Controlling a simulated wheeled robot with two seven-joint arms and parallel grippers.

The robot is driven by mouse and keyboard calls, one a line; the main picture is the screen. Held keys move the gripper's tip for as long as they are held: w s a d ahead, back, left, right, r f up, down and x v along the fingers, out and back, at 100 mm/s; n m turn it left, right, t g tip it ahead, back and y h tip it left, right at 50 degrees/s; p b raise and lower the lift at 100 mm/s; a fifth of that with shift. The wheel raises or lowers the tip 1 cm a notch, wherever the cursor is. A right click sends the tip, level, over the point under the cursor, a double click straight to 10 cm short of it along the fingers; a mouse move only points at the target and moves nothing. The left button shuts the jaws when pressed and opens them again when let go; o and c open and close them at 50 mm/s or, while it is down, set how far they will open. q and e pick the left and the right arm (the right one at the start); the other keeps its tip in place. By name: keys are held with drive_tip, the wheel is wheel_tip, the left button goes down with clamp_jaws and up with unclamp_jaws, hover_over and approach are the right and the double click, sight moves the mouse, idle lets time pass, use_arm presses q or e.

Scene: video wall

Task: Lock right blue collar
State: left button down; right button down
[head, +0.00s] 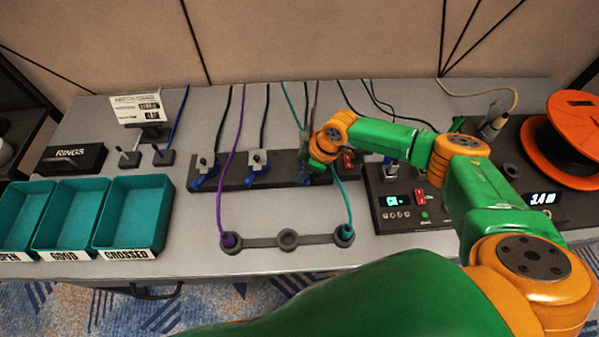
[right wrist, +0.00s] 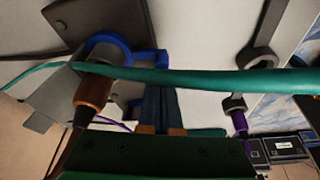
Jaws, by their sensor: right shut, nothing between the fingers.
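The right blue collar (right wrist: 108,42) shows in the right wrist view as a blue ring with a tab reaching right, around a copper-brown plug (right wrist: 92,92) on a grey block. In the head view that station, at the right end of the dark strip (head: 232,171), is mostly hidden by my right gripper (head: 308,170). My right gripper (right wrist: 160,92) is shut and empty, its fingertips close to the collar's tab. I cannot tell if they touch it. A teal cable (right wrist: 200,81) crosses in front of the fingers. Two other blue collars (head: 207,180) (head: 257,170) sit left on the strip. My left gripper is out of view.
A dark holder bar (head: 262,242) lies in front, with the purple cable (head: 222,200) and teal cable ends in it. Teal bins (head: 133,212) stand left. A control box (head: 395,215) and orange reel (head: 575,140) are at right. Several cables hang behind the strip.

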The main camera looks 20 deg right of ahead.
drive_tip(key=d+n+b, duration=0.1)
drive_tip(key=n, duration=0.1)
drive_tip(key=s+d+n+g+b, duration=0.1)
drive_tip(key=shift+f+n+y, duration=0.15)
drive_tip(key=shift+n+y, duration=0.15)
drive_tip(key=shift+n, duration=0.1)
drive_tip(key=shift+s+d+n+g+b, duration=0.1)
drive_tip(key=shift+d+n+g+b, duration=0.4)
drive_tip(key=shift+n, duration=0.5)
drive_tip(key=shift+d, duration=0.1)
drive_tip(key=shift+w+a+b, duration=0.55)
drive_tip(key=shift+w+a, duration=0.05)
drive_tip(key=shift+r, duration=0.2)
